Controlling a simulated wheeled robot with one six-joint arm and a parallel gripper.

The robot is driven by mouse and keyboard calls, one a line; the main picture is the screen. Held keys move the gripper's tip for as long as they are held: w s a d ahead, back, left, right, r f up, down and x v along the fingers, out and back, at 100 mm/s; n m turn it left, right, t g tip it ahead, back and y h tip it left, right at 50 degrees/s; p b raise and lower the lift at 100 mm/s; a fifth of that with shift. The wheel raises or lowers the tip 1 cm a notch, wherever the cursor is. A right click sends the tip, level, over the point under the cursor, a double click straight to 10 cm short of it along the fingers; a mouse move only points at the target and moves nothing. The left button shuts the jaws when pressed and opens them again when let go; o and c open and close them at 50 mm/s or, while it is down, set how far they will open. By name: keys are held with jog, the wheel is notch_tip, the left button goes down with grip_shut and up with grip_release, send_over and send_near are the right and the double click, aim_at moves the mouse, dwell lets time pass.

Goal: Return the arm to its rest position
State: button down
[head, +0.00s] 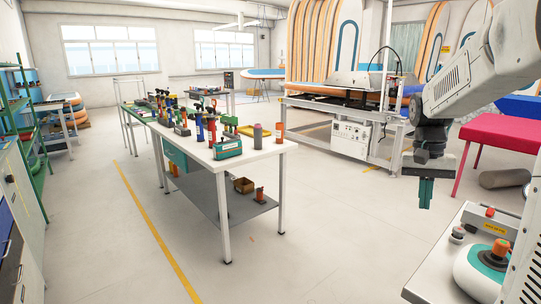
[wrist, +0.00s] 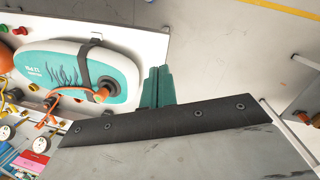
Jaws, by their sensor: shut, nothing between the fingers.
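My gripper (head: 426,193) hangs at the right of the head view, with its teal fingers pointing down. The fingers are together with nothing between them. My pale grey arm reaches in from the upper right and bends down at the dark wrist. In the wrist view the teal fingers (wrist: 157,87) show side by side, beyond a dark bracket edge. They appear apart from everything around them, over the pale floor.
A white-and-teal board (wrist: 75,72) with a dark strap lies left of the fingers; its rounded end (head: 480,275) shows at lower right. A workbench (head: 262,146) with bottles and tools stands left. A red-topped table (head: 500,140) stands behind the gripper. Floor between is clear.

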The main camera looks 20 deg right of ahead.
jog(key=s+a+n+t, duration=0.1)
jog(key=s+a+n, duration=0.3)
jog(key=s+a, duration=0.5)
jog(key=s+a+n+t, duration=0.2)
jog(key=s+a+n, duration=0.2)
jog(key=s+a, duration=0.5)
jog(key=a, duration=0.5)
jog(key=shift+s+a+n, duration=0.15)
jog(key=shift+a+n, duration=0.2)
jog(key=shift+n, duration=0.05)
